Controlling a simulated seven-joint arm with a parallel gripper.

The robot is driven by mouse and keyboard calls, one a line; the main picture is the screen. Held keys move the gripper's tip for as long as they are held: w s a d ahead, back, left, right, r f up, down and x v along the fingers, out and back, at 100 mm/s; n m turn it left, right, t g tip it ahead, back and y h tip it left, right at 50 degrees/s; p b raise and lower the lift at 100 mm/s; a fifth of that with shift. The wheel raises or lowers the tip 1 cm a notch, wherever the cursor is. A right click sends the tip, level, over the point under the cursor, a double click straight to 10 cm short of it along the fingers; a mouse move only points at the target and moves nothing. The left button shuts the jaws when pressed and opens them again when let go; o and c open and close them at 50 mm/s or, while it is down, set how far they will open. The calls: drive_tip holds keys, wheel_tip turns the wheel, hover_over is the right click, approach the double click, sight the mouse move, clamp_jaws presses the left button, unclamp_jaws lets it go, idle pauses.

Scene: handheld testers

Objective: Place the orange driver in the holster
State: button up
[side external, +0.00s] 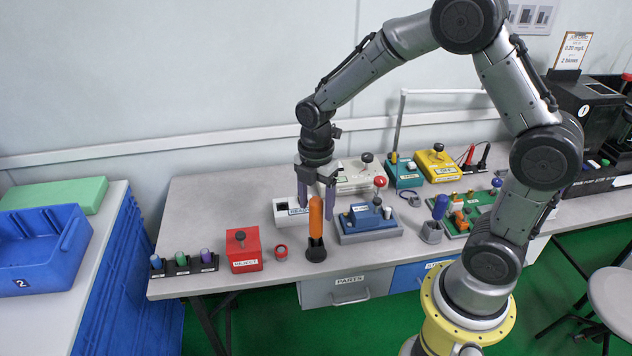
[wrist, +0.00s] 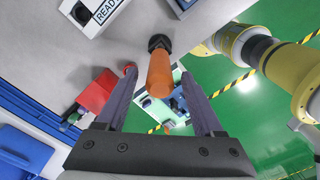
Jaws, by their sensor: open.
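The orange driver (side external: 315,218) stands upright near the table's front edge, its lower end at a dark round base (side external: 316,251). I cannot tell whether that base is part of the driver or a separate stand. My gripper (side external: 318,222) points down around the driver's upper part, fingers apart. In the wrist view the driver (wrist: 159,76) shows between the two open fingers (wrist: 161,78), with a gap on each side. A small grey holder (side external: 431,232) with a blue handle (side external: 440,206) at it stands to the right; I cannot tell for sure whether it is the holster.
A black rack (side external: 185,266) sits at the front left. The back left tabletop is clear.

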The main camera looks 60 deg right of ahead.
wheel_tip(320, 180, up, 8)
drive_tip(key=shift+f, duration=0.25)
drive_tip(key=s+r+m+t, duration=0.2)
drive_tip(key=s+r+m, duration=0.2)
drive_tip(key=s+m, duration=0.5)
drive_tip(key=s+a+r+m+t, duration=0.1)
drive_tip(key=s+r+m+t, duration=0.2)
drive_tip(key=s+m, duration=0.6)
wheel_tip(320, 180, up, 2)
drive_tip(key=shift+s+r+t, duration=0.1)
drive_tip(key=shift+s+t, duration=0.2)
